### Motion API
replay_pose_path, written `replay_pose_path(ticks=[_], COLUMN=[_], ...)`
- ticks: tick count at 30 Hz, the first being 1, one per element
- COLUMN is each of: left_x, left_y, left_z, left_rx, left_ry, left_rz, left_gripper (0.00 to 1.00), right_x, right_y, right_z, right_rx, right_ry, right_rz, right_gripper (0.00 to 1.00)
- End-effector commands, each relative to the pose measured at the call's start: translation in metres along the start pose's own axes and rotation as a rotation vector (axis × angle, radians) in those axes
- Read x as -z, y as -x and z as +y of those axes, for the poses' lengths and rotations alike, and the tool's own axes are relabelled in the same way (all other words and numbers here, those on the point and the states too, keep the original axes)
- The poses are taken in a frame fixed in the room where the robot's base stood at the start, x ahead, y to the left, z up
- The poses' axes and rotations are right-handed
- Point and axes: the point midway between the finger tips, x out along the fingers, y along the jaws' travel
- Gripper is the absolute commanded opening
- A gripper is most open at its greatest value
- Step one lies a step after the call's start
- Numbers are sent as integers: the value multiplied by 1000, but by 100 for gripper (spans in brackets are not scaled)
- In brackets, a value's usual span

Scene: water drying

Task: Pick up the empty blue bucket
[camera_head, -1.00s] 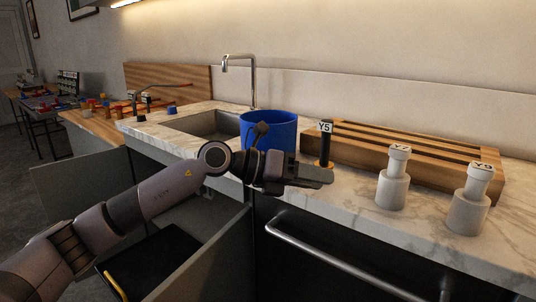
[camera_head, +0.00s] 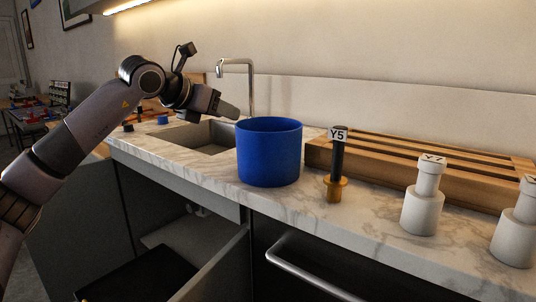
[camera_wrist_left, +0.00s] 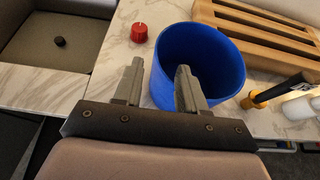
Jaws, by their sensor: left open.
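The blue bucket (camera_head: 268,155) stands upright on the marble counter, right of the sink. In the left wrist view the bucket (camera_wrist_left: 220,60) shows its open top, and nothing is seen inside it. My left gripper (camera_head: 229,109) is open and empty at the left side of the rim. In the left wrist view the gripper (camera_wrist_left: 159,70) has one finger left of the bucket and the other over its near left rim. I cannot tell whether a finger touches the bucket. My right gripper is out of view.
The sink (camera_head: 205,137) and tap (camera_head: 250,80) are left of and behind the bucket. The Y5 tool (camera_head: 337,165), white Y7 bottle (camera_head: 423,205) and wooden rack (camera_head: 430,168) stand to the right. A red knob (camera_wrist_left: 139,32) is beside the bucket.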

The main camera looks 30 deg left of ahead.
Motion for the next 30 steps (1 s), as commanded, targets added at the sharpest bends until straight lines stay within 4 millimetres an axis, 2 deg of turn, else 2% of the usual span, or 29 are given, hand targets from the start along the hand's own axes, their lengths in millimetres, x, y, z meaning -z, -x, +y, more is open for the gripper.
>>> replay_pose_path(ticks=[13, 17, 23, 24, 26, 27, 30], left_x=[1, 1, 1, 1, 1, 2, 2], left_y=[-58, -66, -67, -67, -67, -67, -67], left_z=[0, 0, 0, 0, 0, 0, 1], left_rx=[3, 2, 2, 2, 2, 2, 2], left_ry=[-1, -2, -2, -2, -2, -2, -2], left_rz=[1, 0, 0, 0, 0, 0, 1], left_gripper=[41, 41, 41, 34, 14, 2, 0], right_x=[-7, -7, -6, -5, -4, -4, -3], right_y=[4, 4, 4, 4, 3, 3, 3], right_z=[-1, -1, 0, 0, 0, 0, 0], right_rx=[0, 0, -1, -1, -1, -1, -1], right_ry=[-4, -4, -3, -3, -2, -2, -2], right_rz=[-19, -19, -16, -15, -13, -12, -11], right_gripper=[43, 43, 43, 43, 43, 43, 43])
